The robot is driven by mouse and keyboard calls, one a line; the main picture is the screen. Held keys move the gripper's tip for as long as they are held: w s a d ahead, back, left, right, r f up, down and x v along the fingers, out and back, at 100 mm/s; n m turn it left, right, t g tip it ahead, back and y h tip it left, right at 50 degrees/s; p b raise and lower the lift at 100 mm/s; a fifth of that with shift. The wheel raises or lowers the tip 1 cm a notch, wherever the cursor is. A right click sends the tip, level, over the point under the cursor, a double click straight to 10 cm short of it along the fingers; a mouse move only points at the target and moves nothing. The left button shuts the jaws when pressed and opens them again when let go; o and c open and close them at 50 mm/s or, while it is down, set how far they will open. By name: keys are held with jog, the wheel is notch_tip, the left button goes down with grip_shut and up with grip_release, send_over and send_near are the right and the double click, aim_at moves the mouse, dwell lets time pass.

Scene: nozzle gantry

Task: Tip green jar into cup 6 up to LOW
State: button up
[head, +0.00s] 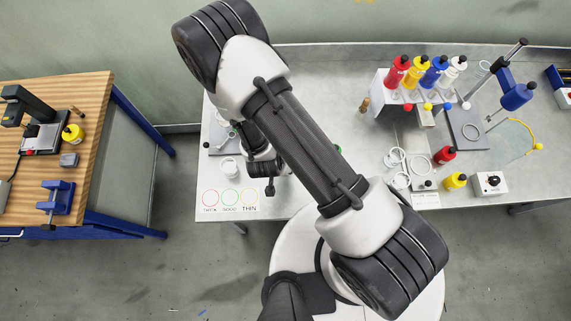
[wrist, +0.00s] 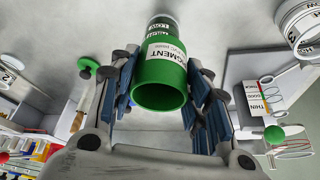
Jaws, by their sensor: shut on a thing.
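The green jar (wrist: 160,85) with a white PIGMENT label is between the blue-padded fingers of my gripper (wrist: 163,76) in the wrist view, and the fingers are shut on it. Its dark round end faces the camera. A clear cup (wrist: 166,24) with LOW lettering shows just beyond the jar at the top of that view. Its number is not readable, and I cannot tell whether jar and cup touch. In the head view my gripper (head: 264,172) is low over the left part of the metal bench, and my arm hides the jar.
The metal bench (head: 300,195) carries a card with THICK, GOOD and THIN rings (head: 229,199) at its front left. A rack of coloured bottles (head: 418,80) and a blue-clamped stand (head: 512,95) are at the right.

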jog(key=shift+r+p, duration=1)
jog(key=shift+r, duration=0.55)
